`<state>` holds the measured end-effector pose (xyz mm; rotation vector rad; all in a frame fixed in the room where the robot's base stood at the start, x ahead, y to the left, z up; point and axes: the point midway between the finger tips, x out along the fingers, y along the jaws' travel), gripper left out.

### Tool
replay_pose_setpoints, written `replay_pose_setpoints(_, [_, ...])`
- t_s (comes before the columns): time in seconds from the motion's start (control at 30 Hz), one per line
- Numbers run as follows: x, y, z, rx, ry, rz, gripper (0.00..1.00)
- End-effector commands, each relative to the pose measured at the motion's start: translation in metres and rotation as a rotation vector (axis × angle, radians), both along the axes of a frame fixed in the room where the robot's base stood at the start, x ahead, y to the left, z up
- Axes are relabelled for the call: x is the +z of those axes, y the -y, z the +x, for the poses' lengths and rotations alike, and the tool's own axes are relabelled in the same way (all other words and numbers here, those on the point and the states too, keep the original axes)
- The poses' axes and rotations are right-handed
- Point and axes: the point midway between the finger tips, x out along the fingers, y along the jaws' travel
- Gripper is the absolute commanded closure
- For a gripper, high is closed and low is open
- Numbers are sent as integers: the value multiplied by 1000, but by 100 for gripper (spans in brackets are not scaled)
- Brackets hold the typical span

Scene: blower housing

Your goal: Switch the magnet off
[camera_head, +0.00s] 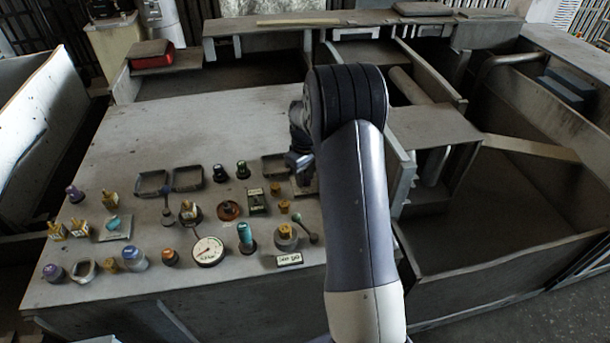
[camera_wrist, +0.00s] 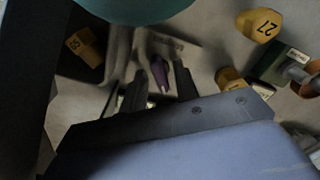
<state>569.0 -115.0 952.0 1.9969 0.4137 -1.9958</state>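In the wrist view, a small dark purple lever or knob (camera_wrist: 160,73) stands on a light plate (camera_wrist: 190,52) with lettering too blurred to read. I cannot tell for certain that it is the magnet switch. My gripper (camera_wrist: 160,88) has its two dark fingers apart, one to each side of the purple piece, with gaps visible; contact is not seen. In the head view my gripper (camera_head: 301,162) is low over the right part of the grey control panel (camera_head: 120,135). My arm hides part of that area.
Yellow blocks, one marked 27 (camera_wrist: 259,24) and another at left (camera_wrist: 86,46), stand near the fingers. A teal rounded thing (camera_wrist: 135,5) is close at the top. Several knobs, a dial gauge (camera_head: 208,251) and a teal knob (camera_head: 245,236) crowd the panel. Its upper left is clear.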

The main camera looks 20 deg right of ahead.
Motion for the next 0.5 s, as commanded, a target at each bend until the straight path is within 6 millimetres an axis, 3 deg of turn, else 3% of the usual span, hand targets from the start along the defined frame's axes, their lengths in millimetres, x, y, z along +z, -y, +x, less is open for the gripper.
replay_pose_setpoints(0.23, [5,0,0,-1,0,0,71])
replay_pose_setpoints(0.5, [26,0,0,-1,0,0,71])
